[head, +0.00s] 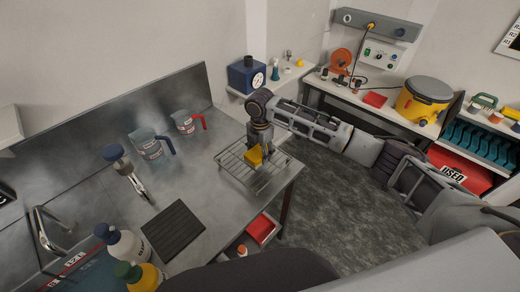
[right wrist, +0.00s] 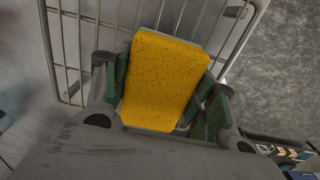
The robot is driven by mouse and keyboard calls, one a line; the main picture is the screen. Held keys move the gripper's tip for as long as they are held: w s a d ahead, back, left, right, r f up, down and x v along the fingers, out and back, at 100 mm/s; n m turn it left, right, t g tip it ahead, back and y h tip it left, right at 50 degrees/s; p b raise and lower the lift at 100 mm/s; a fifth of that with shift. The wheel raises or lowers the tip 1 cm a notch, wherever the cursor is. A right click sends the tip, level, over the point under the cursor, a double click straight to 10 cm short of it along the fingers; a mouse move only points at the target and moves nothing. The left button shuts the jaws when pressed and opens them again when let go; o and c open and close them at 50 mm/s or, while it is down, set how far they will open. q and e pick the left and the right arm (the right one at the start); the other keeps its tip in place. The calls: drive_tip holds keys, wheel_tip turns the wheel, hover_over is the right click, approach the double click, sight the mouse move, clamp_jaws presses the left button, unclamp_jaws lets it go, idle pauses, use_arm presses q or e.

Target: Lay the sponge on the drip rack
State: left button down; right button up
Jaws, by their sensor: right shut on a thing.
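The yellow sponge (head: 254,156) is in my right gripper (head: 258,148), over the wire drip rack (head: 232,165) at the right end of the steel bench. In the right wrist view the sponge (right wrist: 166,80) sits between the two green-padded fingers of the gripper (right wrist: 162,90), which are shut on its sides. The bars of the drip rack (right wrist: 75,50) show behind the sponge. I cannot tell whether the sponge touches the bars. My left gripper is not in view.
Two measuring jugs, one blue-handled (head: 150,146) and one red-handled (head: 187,122), stand left of the rack. A dark ribbed mat (head: 173,229) lies nearer, with bottles (head: 128,246) at the front left. The bench's right edge is close to the rack.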

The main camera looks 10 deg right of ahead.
drive_tip(key=shift+f, duration=0.85)
drive_tip(key=o, duration=1.1)
drive_tip(key=shift+c, duration=0.2)
drive_tip(key=o, duration=0.3)
drive_tip(key=shift+o, duration=0.2)
drive_tip(key=shift+r, duration=0.1)
